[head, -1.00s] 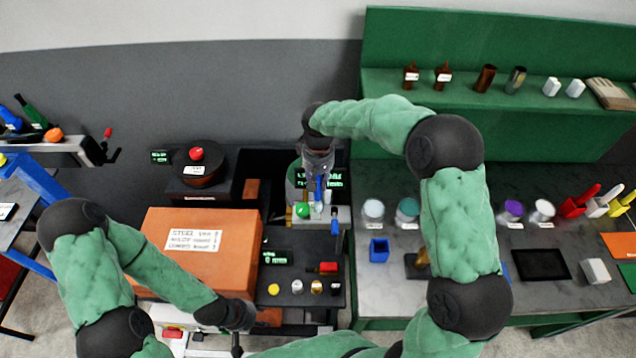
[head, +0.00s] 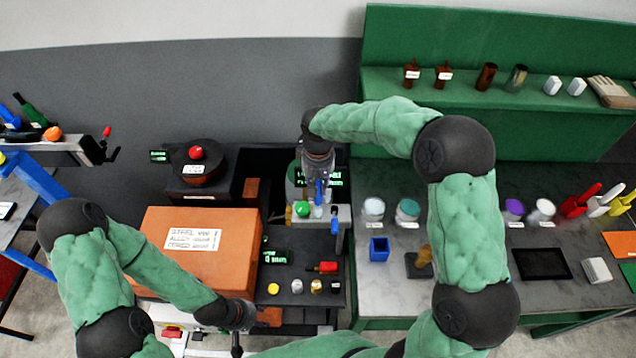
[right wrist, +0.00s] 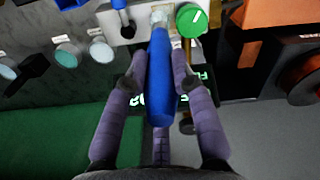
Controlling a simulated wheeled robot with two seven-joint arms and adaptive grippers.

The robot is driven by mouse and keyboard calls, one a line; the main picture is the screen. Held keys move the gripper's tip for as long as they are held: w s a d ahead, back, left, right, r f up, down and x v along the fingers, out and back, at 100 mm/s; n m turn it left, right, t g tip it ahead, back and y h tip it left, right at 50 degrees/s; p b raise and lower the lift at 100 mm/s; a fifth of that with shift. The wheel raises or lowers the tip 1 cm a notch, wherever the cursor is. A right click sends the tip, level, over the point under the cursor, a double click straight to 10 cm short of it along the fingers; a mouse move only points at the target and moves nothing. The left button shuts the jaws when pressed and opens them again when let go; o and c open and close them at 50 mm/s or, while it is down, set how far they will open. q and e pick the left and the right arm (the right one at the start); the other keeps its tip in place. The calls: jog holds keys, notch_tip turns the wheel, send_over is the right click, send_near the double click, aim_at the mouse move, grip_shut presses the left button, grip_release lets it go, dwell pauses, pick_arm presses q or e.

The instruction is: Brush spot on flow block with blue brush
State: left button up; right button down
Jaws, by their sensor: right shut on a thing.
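My right gripper (head: 318,182) is shut on the blue brush (right wrist: 160,85), whose handle lies between the two purple fingers in the right wrist view. The brush (head: 319,193) points down at the flow block (head: 343,214), a pale grey block with a green knob (head: 302,209). In the right wrist view the brush's pale tip overlaps the block (right wrist: 138,28), beside the green knob (right wrist: 191,20). I cannot tell whether the tip touches it. The spot is not clearly visible. My left gripper (head: 246,316) is low beside the orange box; its fingers are unclear.
A blue-handled lever (head: 334,226) hangs at the block's right front. The orange box (head: 195,255) stands to the left. Several coloured knobs line the panel in front. Jars (head: 374,208) and a blue cup (head: 379,249) stand on the bench to the right.

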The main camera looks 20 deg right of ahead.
jog(key=shift+s+a, duration=0.25)
jog(key=shift+s, duration=0.55)
jog(key=shift+w, duration=0.1)
jog(key=shift+w+d, duration=0.3)
jog(key=shift+w, duration=0.75)
jog(key=shift+w+d, duration=0.25)
jog(key=shift+w, duration=0.55)
jog(key=shift+s, duration=0.15)
